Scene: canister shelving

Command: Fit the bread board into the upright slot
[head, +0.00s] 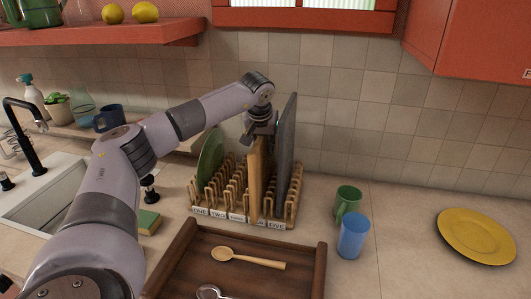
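The bread board (256,185) is a light wooden panel standing upright at the wooden rack (246,222), between the rows of pegs. Its lower front edge covers most of the label between the third label and FIVE. I cannot tell whether its bottom is fully seated. My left gripper (260,138) is at the board's top edge, with dark fingers on both sides of it, and appears shut on it. The fingertips are partly hidden. A tall grey panel (286,145) stands upright just right of the board. My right gripper is out of view.
A green plate (210,158) stands in the rack's left part. A brown tray (318,262) with a wooden spoon (250,259) lies in front. A green mug (347,201), blue cup (353,236) and yellow plate (475,236) are at right. The counter between cup and plate is clear.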

